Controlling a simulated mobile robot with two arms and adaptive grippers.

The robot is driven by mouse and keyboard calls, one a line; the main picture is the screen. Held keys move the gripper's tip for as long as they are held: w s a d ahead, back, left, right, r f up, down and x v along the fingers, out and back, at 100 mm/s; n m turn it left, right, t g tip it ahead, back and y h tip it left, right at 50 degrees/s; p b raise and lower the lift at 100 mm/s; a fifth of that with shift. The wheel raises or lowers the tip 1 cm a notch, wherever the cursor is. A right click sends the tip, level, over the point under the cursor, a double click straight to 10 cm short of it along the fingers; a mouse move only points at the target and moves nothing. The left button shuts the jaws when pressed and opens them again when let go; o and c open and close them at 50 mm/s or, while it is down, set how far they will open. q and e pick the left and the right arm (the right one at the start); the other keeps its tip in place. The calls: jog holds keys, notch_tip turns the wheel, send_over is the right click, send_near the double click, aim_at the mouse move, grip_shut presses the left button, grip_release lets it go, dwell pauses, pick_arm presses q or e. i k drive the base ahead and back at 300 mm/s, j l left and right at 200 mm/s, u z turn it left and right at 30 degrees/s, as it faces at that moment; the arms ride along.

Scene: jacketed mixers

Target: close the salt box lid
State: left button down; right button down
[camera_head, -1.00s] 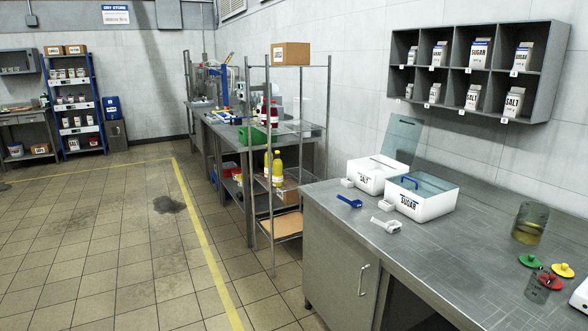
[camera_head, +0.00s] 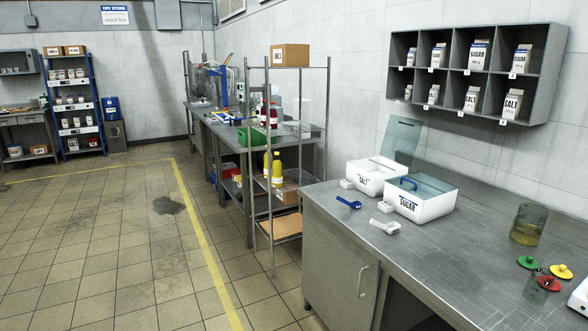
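The white salt box (camera_head: 370,177), labelled SALT, stands at the back of the steel counter. Its clear bluish lid (camera_head: 404,138) is up, tilted back toward the wall. Neither of my grippers is in view.
A blue scoop (camera_head: 349,203) and a white scoop (camera_head: 385,227) lie on the counter (camera_head: 420,262) in front of the boxes. A jar of yellowish liquid (camera_head: 528,224) and coloured lids (camera_head: 549,283) are at right. A wall shelf (camera_head: 478,28) hangs above.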

aim_at(369, 175)
jog(key=i+j, duration=0.35)
jog(key=i+j+z, duration=0.1)
jog(key=i+j, duration=0.2)
jog(key=j, duration=0.15)
